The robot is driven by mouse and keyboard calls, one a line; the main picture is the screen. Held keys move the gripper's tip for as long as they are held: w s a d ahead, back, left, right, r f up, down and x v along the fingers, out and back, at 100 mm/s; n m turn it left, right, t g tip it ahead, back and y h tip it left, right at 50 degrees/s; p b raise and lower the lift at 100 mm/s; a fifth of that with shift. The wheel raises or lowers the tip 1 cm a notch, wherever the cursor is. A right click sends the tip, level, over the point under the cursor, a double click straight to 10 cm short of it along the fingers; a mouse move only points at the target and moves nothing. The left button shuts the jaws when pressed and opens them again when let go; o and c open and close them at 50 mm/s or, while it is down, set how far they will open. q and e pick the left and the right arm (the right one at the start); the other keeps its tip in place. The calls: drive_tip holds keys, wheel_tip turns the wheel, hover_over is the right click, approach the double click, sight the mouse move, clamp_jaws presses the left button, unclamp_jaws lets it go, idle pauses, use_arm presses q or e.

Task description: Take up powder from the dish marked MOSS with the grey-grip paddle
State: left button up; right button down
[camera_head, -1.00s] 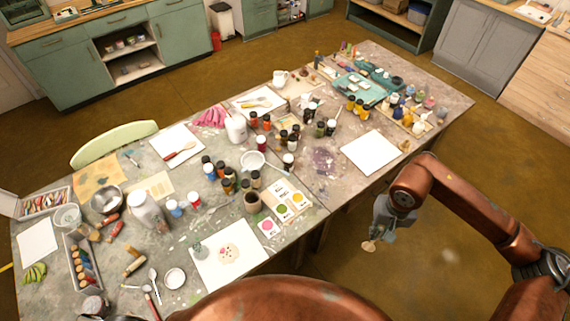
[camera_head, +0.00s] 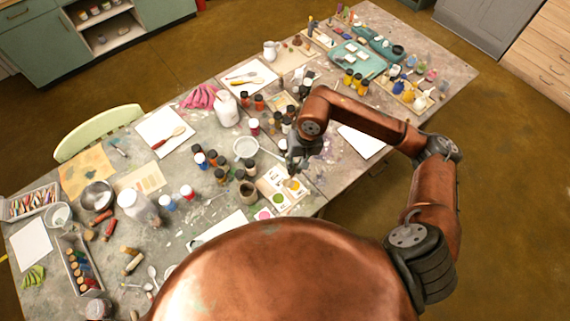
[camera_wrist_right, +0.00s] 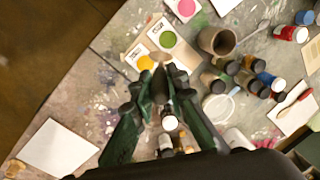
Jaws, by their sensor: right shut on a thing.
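My right gripper (camera_head: 301,165) hangs over the table beside the powder cards; it also shows in the right wrist view (camera_wrist_right: 160,86). It is shut on a small paddle, whose pale beige tip (camera_wrist_right: 160,58) sticks out past the fingers, close to the yellow powder in that view. The paddle's grip is mostly hidden between the fingers. A green powder dish (camera_head: 279,199) sits between a pink one and a yellow one (camera_head: 293,185). The green dish also shows in the wrist view (camera_wrist_right: 168,39). The labels are too small to read. My left gripper is not in view.
A brown pot (camera_head: 247,191) and several dark-lidded jars stand close to the left of the dishes. A white bowl (camera_head: 245,147) lies behind them. A white sheet (camera_head: 360,141) lies to the right, partly behind my arm.

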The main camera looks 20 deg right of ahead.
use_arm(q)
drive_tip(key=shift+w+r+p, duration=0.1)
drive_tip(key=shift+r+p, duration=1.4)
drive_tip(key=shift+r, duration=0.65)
use_arm(e)
wheel_tip(320, 180, down, 8)
drive_tip(key=a+m+y, duration=0.1)
drive_tip(key=m+y, duration=0.1)
drive_tip(key=m, duration=0.1)
drive_tip(key=shift+s+a, duration=0.15)
drive_tip(key=shift+a, duration=0.05)
use_arm(q)
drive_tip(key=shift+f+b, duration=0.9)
drive_tip(key=shift+b, duration=0.05)
use_arm(e)
drive_tip(key=shift+f, duration=0.8)
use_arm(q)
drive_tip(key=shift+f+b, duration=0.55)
use_arm(e)
drive_tip(key=shift+f, duration=0.1)
idle(0.8)
use_arm(q)
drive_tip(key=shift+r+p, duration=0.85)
drive_tip(key=shift+p, duration=0.05)
use_arm(e)
wheel_tip(320, 180, up, 7)
idle(0.4)
